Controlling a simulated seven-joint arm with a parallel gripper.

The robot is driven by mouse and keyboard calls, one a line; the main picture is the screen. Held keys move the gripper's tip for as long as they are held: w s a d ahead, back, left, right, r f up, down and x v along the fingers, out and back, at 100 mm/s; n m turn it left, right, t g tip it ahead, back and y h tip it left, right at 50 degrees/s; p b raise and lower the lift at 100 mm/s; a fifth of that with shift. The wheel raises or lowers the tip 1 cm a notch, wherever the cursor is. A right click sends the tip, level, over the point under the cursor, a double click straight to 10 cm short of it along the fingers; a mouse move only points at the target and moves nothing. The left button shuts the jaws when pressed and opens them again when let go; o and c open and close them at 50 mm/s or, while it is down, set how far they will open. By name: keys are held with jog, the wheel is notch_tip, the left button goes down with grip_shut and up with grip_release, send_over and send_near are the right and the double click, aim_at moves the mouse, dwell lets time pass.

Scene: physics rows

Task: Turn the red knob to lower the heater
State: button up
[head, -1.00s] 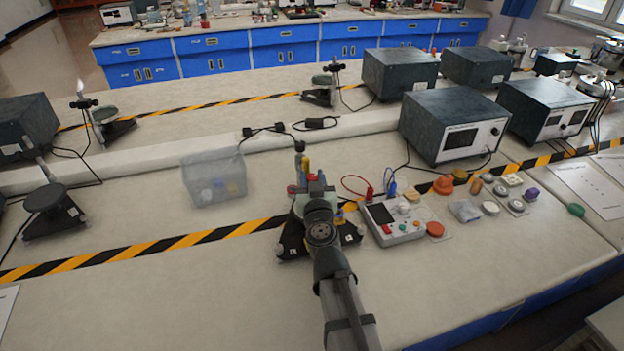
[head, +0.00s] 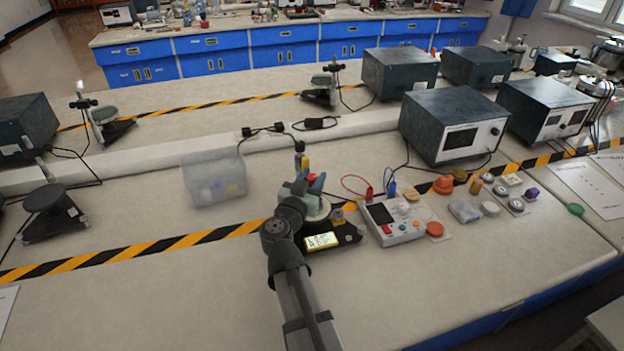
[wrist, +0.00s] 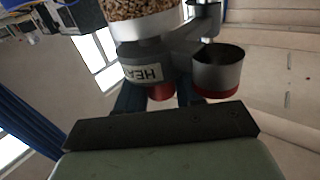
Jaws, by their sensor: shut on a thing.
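In the wrist view, a metal heater (wrist: 143,52) with a partly hidden label starting "HEA" stands before my gripper (wrist: 160,96). Its red knob (wrist: 160,91) lies between my two dark blue fingers, which are shut on it. Beside the heater is a grey cup-like part (wrist: 218,72) with a red band. In the head view, my gripper (head: 308,184) is at the stand in the middle of the bench, and my wrist and arm hide much of it. A base with a lit yellow display (head: 321,240) shows right of my arm; I cannot read its figures clearly.
A grey control box (head: 395,222) with red and blue leads stands close on the right, with several small coloured items beyond it. A translucent bin (head: 213,178) stands to the left. The bench (head: 150,300) in front is clear.

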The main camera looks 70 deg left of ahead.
jog(key=shift+r+m+t+h, duration=0.1)
jog(key=shift+m+t+h, duration=0.2)
jog(key=shift+t, duration=0.1)
jog(key=o, duration=0.7)
jog(key=shift+s+d, duration=0.1)
jog(key=v, duration=1.3)
jog(key=shift+s+d, duration=0.2)
jog(key=shift+s, duration=0.05)
